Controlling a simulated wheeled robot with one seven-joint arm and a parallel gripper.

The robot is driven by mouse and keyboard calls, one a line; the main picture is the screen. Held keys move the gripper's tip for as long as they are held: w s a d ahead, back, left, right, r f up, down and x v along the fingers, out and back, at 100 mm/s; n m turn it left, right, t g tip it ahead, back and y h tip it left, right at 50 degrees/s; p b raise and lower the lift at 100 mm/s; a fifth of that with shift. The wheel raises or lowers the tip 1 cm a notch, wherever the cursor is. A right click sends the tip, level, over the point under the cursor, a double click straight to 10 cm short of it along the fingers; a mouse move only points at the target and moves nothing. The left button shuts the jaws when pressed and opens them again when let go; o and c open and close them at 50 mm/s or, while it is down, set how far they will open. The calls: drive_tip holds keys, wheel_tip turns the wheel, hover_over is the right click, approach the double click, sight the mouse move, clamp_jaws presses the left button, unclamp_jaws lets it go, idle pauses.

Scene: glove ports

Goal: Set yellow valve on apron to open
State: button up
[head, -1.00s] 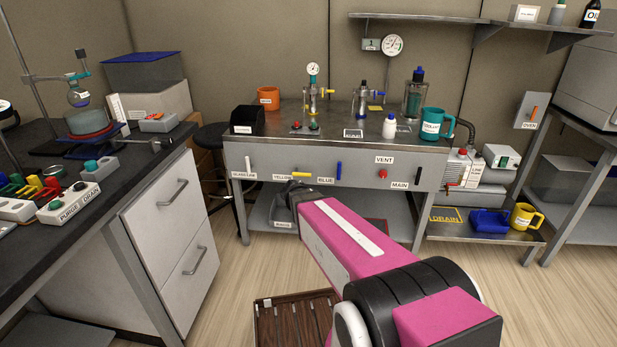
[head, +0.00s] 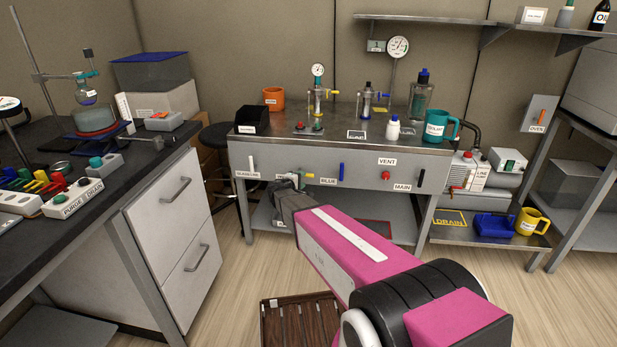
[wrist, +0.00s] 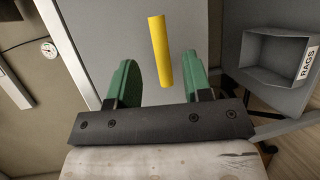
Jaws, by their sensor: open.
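The yellow valve lever (wrist: 160,52) shows in the wrist view as a plain yellow bar on the grey apron (wrist: 110,30). My gripper (wrist: 158,64) is open, its two green fingers apart on either side of the lever's near end. Gaps show on both sides of the lever, and I see no clear contact. In the head view my gripper (head: 292,182) is at the front of the apron (head: 350,170) and hides most or all of the yellow lever and its label.
The blue lever (head: 341,172) stands upright just right of my gripper. Further right are the red vent knob (head: 385,175) and the black main lever (head: 421,178); a white glass-line lever (head: 251,163) is at left. The rags box (wrist: 275,65) is close by.

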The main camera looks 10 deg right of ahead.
sight(307, 176)
drive_tip(key=x, duration=0.6)
drive_tip(key=shift+w+d, duration=0.15)
clamp_jaws()
